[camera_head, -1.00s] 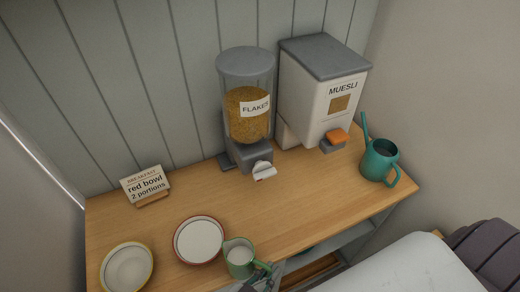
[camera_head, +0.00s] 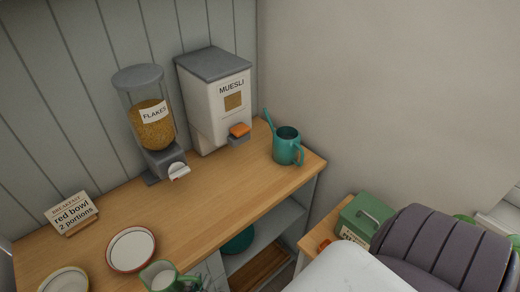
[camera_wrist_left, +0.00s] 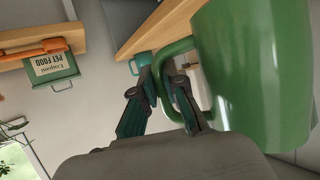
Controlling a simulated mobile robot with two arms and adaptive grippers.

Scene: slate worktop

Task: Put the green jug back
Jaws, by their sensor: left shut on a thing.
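The green jug (camera_head: 158,276) with pale contents is at the front edge of the worktop, low in the head view. It fills the right of the wrist view (camera_wrist_left: 255,70). My left gripper (camera_wrist_left: 166,95) is shut on the jug's handle. In the head view, only a little of this gripper (camera_head: 203,282) shows at the bottom edge, beside the handle. The jug's base is out of the head picture, so I cannot tell whether it touches the wood. My right gripper is not in view.
A red-rimmed bowl (camera_head: 131,249) and a yellow-rimmed bowl (camera_head: 64,282) lie left of the jug. Behind stand the flakes dispenser (camera_head: 152,125), the muesli dispenser (camera_head: 216,105) and a teal watering can (camera_head: 287,147). A green box (camera_head: 364,216) sits lower right. The wood between is clear.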

